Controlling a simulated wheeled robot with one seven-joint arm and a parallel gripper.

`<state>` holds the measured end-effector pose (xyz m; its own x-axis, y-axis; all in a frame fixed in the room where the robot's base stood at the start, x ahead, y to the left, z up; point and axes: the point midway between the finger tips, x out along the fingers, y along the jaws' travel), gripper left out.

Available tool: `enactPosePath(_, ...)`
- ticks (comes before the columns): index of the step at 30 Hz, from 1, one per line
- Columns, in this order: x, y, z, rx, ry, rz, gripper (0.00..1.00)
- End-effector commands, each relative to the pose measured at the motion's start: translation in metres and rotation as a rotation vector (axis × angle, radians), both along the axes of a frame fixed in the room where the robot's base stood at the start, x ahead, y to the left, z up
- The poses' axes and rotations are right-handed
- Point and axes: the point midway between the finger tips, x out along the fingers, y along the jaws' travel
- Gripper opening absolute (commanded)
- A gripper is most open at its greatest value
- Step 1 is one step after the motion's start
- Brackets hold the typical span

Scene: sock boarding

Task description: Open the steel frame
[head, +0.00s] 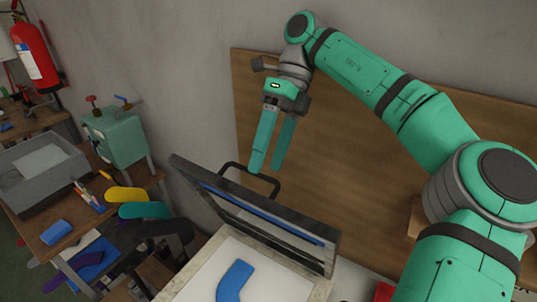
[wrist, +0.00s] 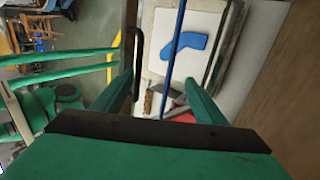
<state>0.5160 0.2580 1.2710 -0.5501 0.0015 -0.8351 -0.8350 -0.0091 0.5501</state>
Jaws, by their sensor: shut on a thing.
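The dark steel frame (head: 333,254) is tilted up, standing steeply over the pale bed (head: 205,288), with a blue strip (head: 265,215) across it. Its black loop handle (head: 233,165) is on the upper edge. My gripper (head: 266,170) reaches down from above with its fingertips at this handle, shut on it. In the wrist view the handle (wrist: 137,55) lies beside the left finger, between the two fingers. A blue sock-shaped piece (head: 234,281) lies flat on the bed; it also shows in the wrist view (wrist: 183,45).
A wooden panel (head: 310,140) stands against the wall behind my gripper. At left, a bench holds a grey tray (head: 40,172), a green box (head: 116,135) and a blue block (head: 56,232). Yellow, teal and purple sock shapes lie near the bench's edge. A fire extinguisher (head: 35,55) hangs at upper left.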

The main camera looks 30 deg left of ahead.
Motion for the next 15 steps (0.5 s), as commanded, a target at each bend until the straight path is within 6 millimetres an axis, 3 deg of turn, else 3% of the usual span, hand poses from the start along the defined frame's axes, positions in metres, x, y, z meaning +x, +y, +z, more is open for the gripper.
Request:
enactPosePath(5, 0.003, -0.001, -0.004, -0.009, -0.006, -0.006, 0.47)
enactPosePath(7, 0.003, -0.001, 0.000, -0.009, -0.007, -0.006, 0.42)
enactPosePath(10, 0.002, -0.001, 0.011, -0.007, -0.008, -0.006, 0.27)
enactPosePath(15, -0.006, -0.005, 0.038, -0.003, -0.006, -0.004, 0.27)
